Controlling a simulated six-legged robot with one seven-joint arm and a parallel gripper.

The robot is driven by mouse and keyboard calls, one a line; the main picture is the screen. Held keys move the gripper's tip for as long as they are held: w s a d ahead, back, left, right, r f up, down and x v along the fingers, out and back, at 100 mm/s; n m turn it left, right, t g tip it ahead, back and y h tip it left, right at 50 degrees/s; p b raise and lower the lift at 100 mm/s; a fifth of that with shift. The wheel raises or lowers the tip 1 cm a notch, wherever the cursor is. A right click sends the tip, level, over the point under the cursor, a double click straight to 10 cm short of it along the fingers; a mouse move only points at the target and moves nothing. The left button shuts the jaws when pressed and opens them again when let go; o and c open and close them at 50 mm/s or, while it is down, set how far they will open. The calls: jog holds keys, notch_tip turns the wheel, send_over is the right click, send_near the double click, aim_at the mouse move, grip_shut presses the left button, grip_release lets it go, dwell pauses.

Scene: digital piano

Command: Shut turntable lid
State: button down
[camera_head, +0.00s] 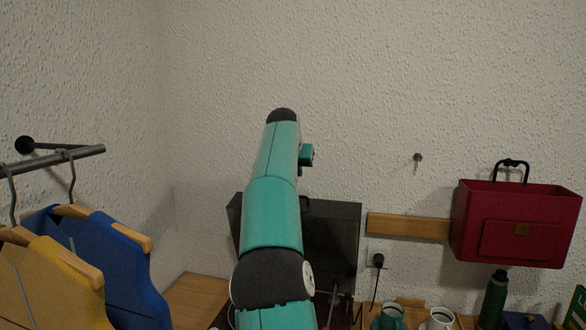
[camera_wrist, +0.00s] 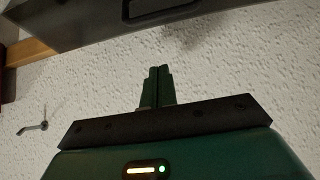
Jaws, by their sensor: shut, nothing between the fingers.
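The turntable lid (camera_head: 335,240) is a dark grey panel. It stands raised near the wall, partly hidden behind my arm in the head view. The lid's edge with a handle-like recess also shows along the top of the wrist view (camera_wrist: 90,28). The turntable's base is mostly hidden by my arm at the bottom of the head view. My gripper (camera_wrist: 157,72) is shut and empty in the wrist view, with its fingertips apart from the lid in the picture and the wall behind.
A red bag (camera_head: 515,225) hangs on the wall at right, beside a wooden strip (camera_head: 408,225) and a small hook (camera_head: 417,157). A plugged cable (camera_head: 377,262), mugs (camera_head: 438,319) and a green bottle (camera_head: 493,300) are below. Clothes on hangers (camera_head: 100,260) fill the lower left.

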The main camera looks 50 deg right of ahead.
jog(key=x, duration=0.6)
jog(key=shift+a, duration=0.1)
jog(key=shift+s+a+f, duration=0.1)
jog(key=shift+s+a, duration=0.1)
jog(key=shift+a, duration=0.55)
jog(key=shift+s+f, duration=0.1)
jog(key=shift+f, duration=0.15)
jog(key=shift+s+a+f, duration=0.2)
jog(key=shift+a, duration=0.5)
jog(key=shift+s+a+f, duration=0.15)
jog(key=shift+a+f, duration=0.1)
jog(key=shift+d, duration=0.1)
